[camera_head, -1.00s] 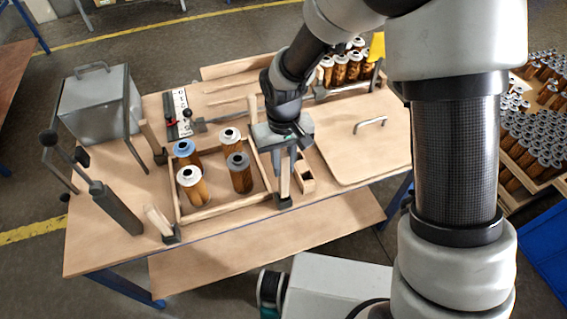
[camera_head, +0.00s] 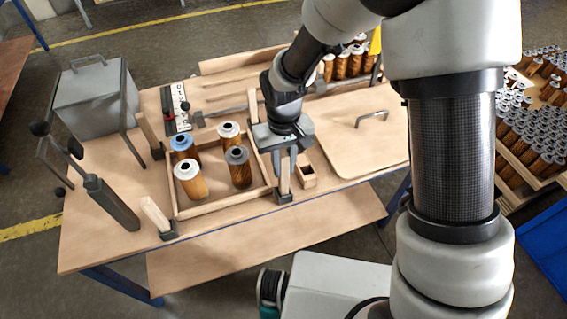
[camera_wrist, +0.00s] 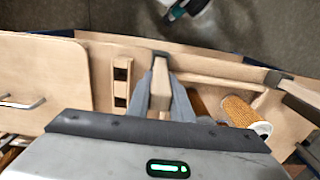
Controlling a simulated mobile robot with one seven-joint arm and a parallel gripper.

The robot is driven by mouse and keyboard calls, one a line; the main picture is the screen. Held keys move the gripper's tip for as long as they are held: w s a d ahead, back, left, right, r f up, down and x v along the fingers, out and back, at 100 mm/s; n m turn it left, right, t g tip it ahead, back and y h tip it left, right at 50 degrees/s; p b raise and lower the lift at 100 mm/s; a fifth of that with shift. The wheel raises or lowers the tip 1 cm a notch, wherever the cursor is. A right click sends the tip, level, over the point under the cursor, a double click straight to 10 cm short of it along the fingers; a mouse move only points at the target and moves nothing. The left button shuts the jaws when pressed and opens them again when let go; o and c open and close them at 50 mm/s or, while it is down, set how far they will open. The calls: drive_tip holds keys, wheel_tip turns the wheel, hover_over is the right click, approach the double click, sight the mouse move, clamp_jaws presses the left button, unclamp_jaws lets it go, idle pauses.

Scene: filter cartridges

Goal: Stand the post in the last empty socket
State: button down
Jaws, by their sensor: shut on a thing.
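My gripper (camera_head: 284,170) is shut on the wooden post (camera_head: 285,181), a pale upright bar at the tray's front right corner. The post also shows between the fingers in the wrist view (camera_wrist: 160,88). Its lower end meets the dark socket (camera_head: 284,198), which shows in the wrist view (camera_wrist: 161,54). I cannot tell how deep the post sits. Other posts stand at the front left (camera_head: 154,213), back left (camera_head: 149,134) and back right (camera_head: 253,108). The front left post leans.
The wooden tray (camera_head: 207,210) holds several cartridges, the grey-topped one (camera_head: 239,168) nearest my gripper. A small slotted wooden block (camera_head: 307,177) stands close on the right. A board with a handle (camera_head: 370,140) lies farther right. A grey lidded box (camera_head: 95,100) is back left.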

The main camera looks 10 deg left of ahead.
drive_tip(key=shift+f+b, duration=0.9)
drive_tip(key=shift+f, duration=0.3)
drive_tip(key=c, duration=1.5)
unclamp_jaws()
drive_tip(key=shift+r, duration=0.1)
wheel_tip(320, 180, up, 17)
drive_tip(key=shift+r+p, duration=0.15)
drive_tip(key=shift+p, duration=0.75)
